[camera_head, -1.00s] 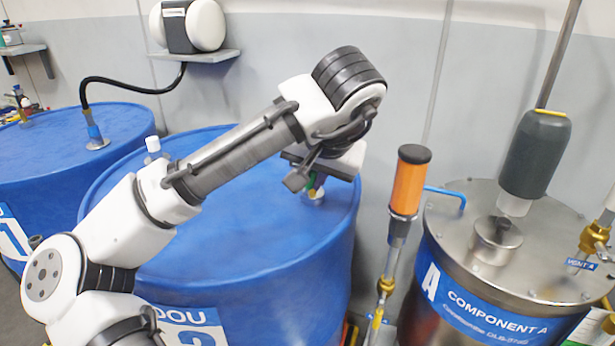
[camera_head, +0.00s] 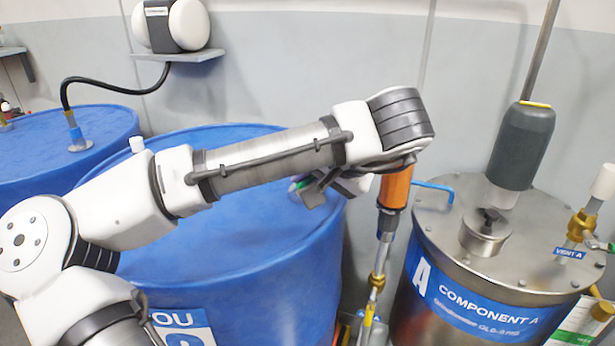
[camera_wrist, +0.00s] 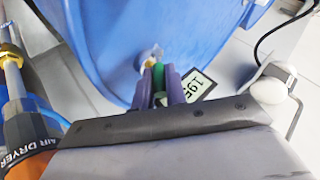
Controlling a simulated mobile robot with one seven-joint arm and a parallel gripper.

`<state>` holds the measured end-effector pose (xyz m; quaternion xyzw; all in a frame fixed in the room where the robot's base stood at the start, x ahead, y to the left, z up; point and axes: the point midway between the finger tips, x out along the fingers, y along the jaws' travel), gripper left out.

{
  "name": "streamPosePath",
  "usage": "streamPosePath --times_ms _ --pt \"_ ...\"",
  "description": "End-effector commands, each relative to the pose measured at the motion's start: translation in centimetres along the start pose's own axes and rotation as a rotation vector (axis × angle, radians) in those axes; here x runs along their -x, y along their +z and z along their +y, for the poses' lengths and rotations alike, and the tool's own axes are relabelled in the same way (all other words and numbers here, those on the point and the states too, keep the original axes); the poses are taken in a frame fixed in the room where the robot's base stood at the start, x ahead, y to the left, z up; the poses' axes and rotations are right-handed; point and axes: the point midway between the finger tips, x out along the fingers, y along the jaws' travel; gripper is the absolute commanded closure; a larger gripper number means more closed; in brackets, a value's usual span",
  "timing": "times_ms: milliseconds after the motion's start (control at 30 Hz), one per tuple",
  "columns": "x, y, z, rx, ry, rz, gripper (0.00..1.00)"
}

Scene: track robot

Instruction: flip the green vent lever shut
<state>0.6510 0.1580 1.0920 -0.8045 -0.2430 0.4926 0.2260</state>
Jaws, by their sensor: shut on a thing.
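My gripper (camera_head: 315,190) is at the right rim of the middle blue drum, pointing down and left. In the wrist view its two purple-grey fingers (camera_wrist: 167,88) are shut on a green piece (camera_wrist: 159,74). A small brass and pale fitting (camera_wrist: 150,60) sits at their tips against the drum; I cannot tell whether the green piece is joined to it. A brass valve (camera_head: 580,224) stands on the steel vessel at right, beside a blue "VENT A" label (camera_head: 570,253). A small lever at this valve is partly cut off by the picture's right edge.
The orange air dryer (camera_head: 396,190) stands upright just right of my gripper. The steel vessel (camera_head: 535,225) carries a dark grey cylinder (camera_head: 520,147) and a blue bent pipe (camera_head: 435,187). The middle blue drum (camera_head: 250,240) lies below my arm. A tag marked "195" (camera_wrist: 201,86) lies beside the fingers.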

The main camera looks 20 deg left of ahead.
Motion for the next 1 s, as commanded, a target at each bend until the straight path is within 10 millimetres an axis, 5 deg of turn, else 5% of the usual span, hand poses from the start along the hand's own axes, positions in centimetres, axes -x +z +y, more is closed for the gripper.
streamPosePath --times_ms 100,133,300,667,1000 --pt "0.0 0.0 0.0 0.0 0.0 0.0 1.0" --pt "0.0 0.0 0.0 0.001 0.001 0.0 0.85" --pt "0.0 0.0 0.0 0.001 0.001 0.0 0.65" --pt "0.7 -0.1 -0.1 0.0 0.001 0.001 0.65" --pt "7.6 -0.4 -0.5 -0.003 -0.002 0.004 0.65"
